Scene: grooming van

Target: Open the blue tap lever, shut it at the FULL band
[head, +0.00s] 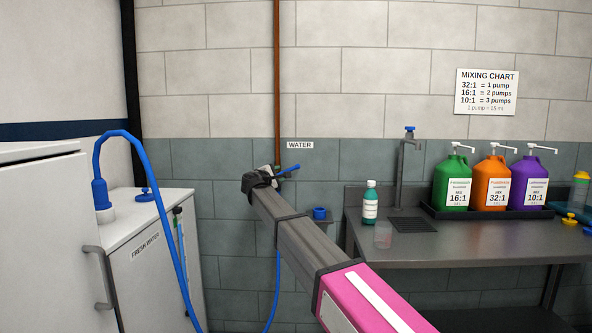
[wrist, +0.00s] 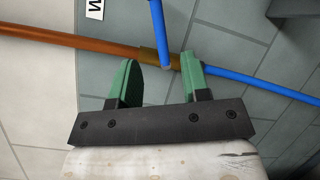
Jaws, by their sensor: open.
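The blue tap lever (head: 288,168) sticks out to the right, crosswise to the copper pipe, under the WATER sign. In the wrist view the lever (wrist: 157,28) runs up from the brass valve (wrist: 160,60). My gripper (head: 272,176) is at the valve in the head view. In the wrist view my gripper (wrist: 160,74) is open, its green pads either side of the valve and the lever's base. I cannot tell whether either pad touches. The white FRESH WATER tank (head: 150,255) stands at left with a narrow upright gauge (head: 180,238); its FULL band is too small to read.
A blue hose (head: 277,285) hangs below the valve, and another blue hose length (head: 165,215) arches from the tank top. A small shelf with a blue cap (head: 320,213) is just right of the valve. A steel counter (head: 470,242) with bottles and jugs stands at right.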

